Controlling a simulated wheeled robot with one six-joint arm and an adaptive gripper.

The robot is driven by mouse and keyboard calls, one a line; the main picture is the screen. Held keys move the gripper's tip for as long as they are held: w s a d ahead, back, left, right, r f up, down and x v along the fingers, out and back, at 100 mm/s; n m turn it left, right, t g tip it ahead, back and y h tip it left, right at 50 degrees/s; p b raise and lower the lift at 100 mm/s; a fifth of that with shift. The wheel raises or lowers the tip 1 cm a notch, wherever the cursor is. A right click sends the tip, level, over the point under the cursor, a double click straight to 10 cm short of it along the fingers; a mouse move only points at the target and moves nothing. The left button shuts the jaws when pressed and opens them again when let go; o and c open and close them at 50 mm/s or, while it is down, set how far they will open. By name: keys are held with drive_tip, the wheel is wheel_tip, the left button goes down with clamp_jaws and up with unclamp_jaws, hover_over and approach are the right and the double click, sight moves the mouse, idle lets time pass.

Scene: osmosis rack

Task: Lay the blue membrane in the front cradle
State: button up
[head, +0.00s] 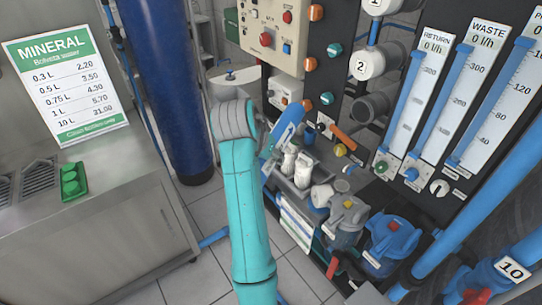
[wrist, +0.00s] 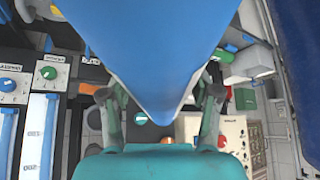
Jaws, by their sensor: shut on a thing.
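The blue membrane (head: 284,128) is a long blue body, held tilted in front of the rack in the head view. It fills the upper middle of the wrist view (wrist: 150,50), its lower end narrowing to a rounded tip between my fingers. My gripper (wrist: 162,100) is shut on it, one finger on each side. In the head view my teal arm covers part of the gripper. I cannot make out the front cradle for certain in either view; my arm and the membrane hide part of the rack.
Flow meters (head: 410,105) stand at the right. A tall blue tank (head: 170,90) and a steel counter (head: 90,220) with a price sign (head: 66,85) are at the left. Tiled floor shows between.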

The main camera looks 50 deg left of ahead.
drive_tip(key=a+f+n+g+y, duration=0.2)
drive_tip(key=a+n+g+y, duration=0.2)
drive_tip(key=n, duration=0.8)
drive_tip(key=a+g, duration=0.1)
drive_tip(key=a, duration=0.1)
drive_tip(key=shift+w+a+f+g, duration=0.3)
drive_tip(key=shift+a+g, duration=0.1)
